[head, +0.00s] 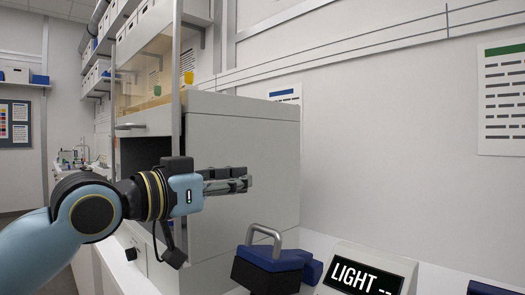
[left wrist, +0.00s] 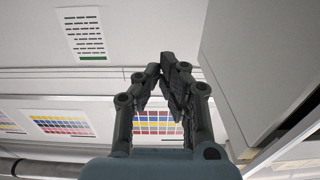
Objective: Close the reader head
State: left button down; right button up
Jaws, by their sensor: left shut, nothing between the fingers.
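The reader head (head: 268,265) is a dark blue and black block with a grey loop handle (head: 266,235) on top. It stands on the white bench at the bottom middle of the head view. The right gripper is out of view.
A large grey cabinet (head: 245,125) stands behind my left gripper, beside a glass-fronted hood (head: 147,72). Shelves with boxes hang at the upper left. A dark blue object (head: 490,289) is cut off at the lower right. The air above the display is clear.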

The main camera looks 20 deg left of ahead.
pick_arm(q)
jog(key=s+g+p, duration=0.1)
jog(key=s+p, duration=0.1)
jog(key=p, duration=0.2)
send_over(263, 253)
jog(key=shift+g, duration=0.4)
jog(key=f, duration=0.5)
jog(key=shift+w+f, duration=0.25)
jog(key=shift+f, duration=0.05)
jog(key=shift+s+f, duration=0.15)
jog(key=shift+f, duration=0.25)
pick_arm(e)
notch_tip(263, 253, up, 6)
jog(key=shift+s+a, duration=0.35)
